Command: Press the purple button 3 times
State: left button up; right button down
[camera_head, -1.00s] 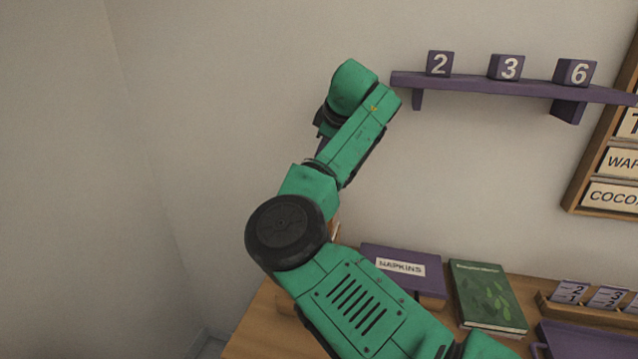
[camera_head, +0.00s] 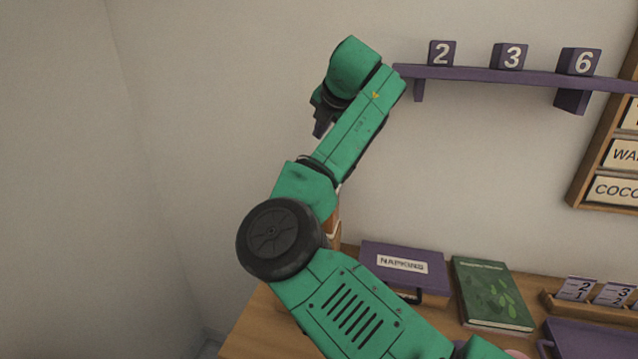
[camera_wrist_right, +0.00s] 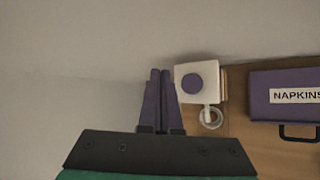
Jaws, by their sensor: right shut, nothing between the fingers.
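The purple button (camera_wrist_right: 192,83) is a round disc on a white square plate (camera_wrist_right: 211,72) in the right wrist view. A white ring-shaped part (camera_wrist_right: 211,118) shows just below the plate. My right gripper (camera_wrist_right: 160,72) is shut and empty, its two dark fingers side by side just left of the plate in that view. I cannot tell how far above it they are. In the head view my right gripper (camera_head: 321,124) hangs from the raised green arm, in front of the wall; the button is not visible there. My left gripper is not in view.
A purple napkins box (camera_head: 375,258) and a green book (camera_head: 488,290) lie on the wooden counter (camera_head: 262,335). A purple shelf (camera_head: 480,77) with number blocks 2, 3 and 6 is on the wall. The air left of the arm is clear.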

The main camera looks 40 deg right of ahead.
jog(key=shift+r+n, duration=0.2)
jog(key=shift+n, duration=0.6)
notch_tip(320, 180, down, 8)
jog(key=b, duration=0.6)
jog(key=shift+f, duration=0.5)
dwell(0.9)
jog(key=shift+f+b, duration=0.4)
jog(key=shift+b, duration=0.45)
jog(key=shift+a+f+b, duration=0.1)
jog(key=shift+f+b, duration=0.75)
jog(key=shift+b, duration=0.05)
dwell(0.4)
jog(key=shift+r, duration=0.1)
jog(key=shift+r+p, duration=0.8)
jog(key=shift+r, duration=0.35)
